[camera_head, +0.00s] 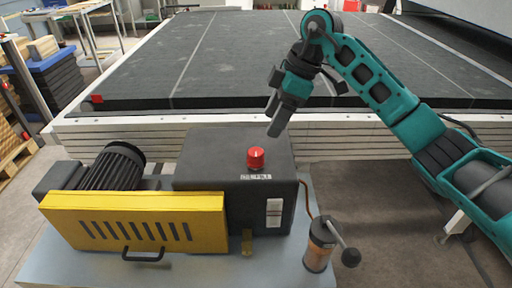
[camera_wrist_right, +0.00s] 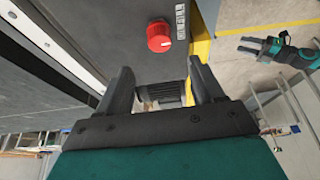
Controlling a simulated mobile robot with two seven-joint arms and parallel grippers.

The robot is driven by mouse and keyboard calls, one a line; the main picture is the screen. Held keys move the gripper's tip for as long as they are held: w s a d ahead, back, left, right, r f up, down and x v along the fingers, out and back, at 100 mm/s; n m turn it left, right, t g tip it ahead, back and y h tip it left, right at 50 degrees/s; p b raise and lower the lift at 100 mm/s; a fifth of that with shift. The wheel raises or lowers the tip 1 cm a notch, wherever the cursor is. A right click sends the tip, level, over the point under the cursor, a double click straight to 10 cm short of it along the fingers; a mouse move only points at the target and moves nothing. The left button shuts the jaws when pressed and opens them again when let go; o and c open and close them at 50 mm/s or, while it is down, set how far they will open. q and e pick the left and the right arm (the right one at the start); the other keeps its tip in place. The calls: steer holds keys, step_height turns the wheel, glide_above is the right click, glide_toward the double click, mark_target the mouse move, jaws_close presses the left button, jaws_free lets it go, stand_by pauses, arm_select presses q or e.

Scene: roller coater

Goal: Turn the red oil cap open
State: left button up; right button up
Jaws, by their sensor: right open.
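The red oil cap (camera_head: 256,157) sits upright on top of the dark grey gearbox housing (camera_head: 205,150). In the right wrist view the cap (camera_wrist_right: 159,36) shows beyond the fingertips, near the top centre. My right gripper (camera_head: 272,122) is open and empty. It hangs tilted above and slightly right of the cap, apart from it. Its two dark fingers (camera_wrist_right: 163,78) are spread in the right wrist view. A small teal gripper, likely my left one (camera_wrist_right: 247,45), shows at the right of that view, too small to judge its jaws. My left gripper is not in the head view.
A yellow guard (camera_head: 135,222) and a ribbed motor (camera_head: 115,165) adjoin the housing. A cup with a crank handle (camera_head: 319,243) stands at its right front. The wide dark conveyor bed (camera_head: 230,60) lies behind. The space directly above the cap is clear.

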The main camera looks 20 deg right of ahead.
mark_target(256, 151)
steer(key=x, duration=0.9)
steer(key=shift+a+f, duration=0.2)
steer(key=shift+f, duration=0.1)
steer(key=shift+w+a+f, duration=0.1)
steer(key=shift+a+f, duration=0.1)
steer(key=shift+f, duration=0.25)
steer(key=shift+c, duration=0.5)
steer(key=c, duration=1)
steer(key=shift+o, duration=0.2)
